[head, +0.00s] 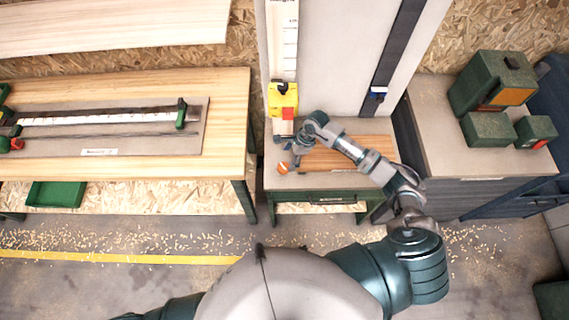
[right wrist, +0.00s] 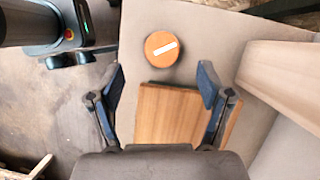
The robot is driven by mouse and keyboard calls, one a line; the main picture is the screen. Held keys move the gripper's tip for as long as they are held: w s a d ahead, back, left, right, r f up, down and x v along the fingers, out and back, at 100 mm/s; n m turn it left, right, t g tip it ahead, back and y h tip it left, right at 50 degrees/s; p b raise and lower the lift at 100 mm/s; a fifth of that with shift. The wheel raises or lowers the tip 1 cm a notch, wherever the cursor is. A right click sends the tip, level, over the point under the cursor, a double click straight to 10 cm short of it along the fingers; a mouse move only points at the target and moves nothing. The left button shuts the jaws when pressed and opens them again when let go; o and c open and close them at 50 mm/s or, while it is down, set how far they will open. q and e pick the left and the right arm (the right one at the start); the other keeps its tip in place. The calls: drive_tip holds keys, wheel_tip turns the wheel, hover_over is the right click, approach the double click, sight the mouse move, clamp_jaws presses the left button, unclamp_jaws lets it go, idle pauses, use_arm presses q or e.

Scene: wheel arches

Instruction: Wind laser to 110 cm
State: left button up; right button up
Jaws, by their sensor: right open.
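A yellow laser carriage (head: 283,98) with a red part sits low on a tall white scale (head: 291,45); the scale's figures are too small to read. Below it, an orange round knob (head: 283,168) is at the left of a small bench. In the right wrist view the knob (right wrist: 155,55) shows a white bar across its face. My right gripper (head: 295,158) is beside the knob in the head view. In the right wrist view its fingers (right wrist: 161,82) are spread and empty, with the knob just beyond the tips. My left gripper is not in view.
A wooden board (head: 345,158) lies on the small bench right of the knob. A dark vertical rail (head: 395,45) with a small blue-white slider stands behind. A long workbench (head: 215,90) is at left. Green boxes (head: 490,85) stand on the right cabinet.

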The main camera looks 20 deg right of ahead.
sight(284, 167)
drive_tip(key=x, duration=0.6)
drive_tip(key=shift+w+d+f, duration=0.15)
drive_tip(key=shift+d+f, duration=0.1)
drive_tip(key=shift+d, duration=0.05)
drive_tip(key=shift+d+f, duration=0.4)
drive_tip(key=shift+f, duration=0.15)
drive_tip(key=shift+a, duration=0.35)
drive_tip(key=shift+a+r, duration=0.1)
drive_tip(key=shift+a, duration=0.35)
drive_tip(key=c, duration=0.8)
drive_tip(key=shift+a, duration=0.1)
drive_tip(key=c, duration=0.4)
drive_tip(key=shift+o, duration=0.2)
drive_tip(key=shift+d+m, duration=0.3)
drive_tip(key=shift+d, duration=0.25)
drive_tip(key=o, duration=1)
drive_tip(key=shift+c, duration=0.2)
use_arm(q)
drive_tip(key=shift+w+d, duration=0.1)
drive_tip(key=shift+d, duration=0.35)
use_arm(e)
drive_tip(key=shift+o, duration=1)
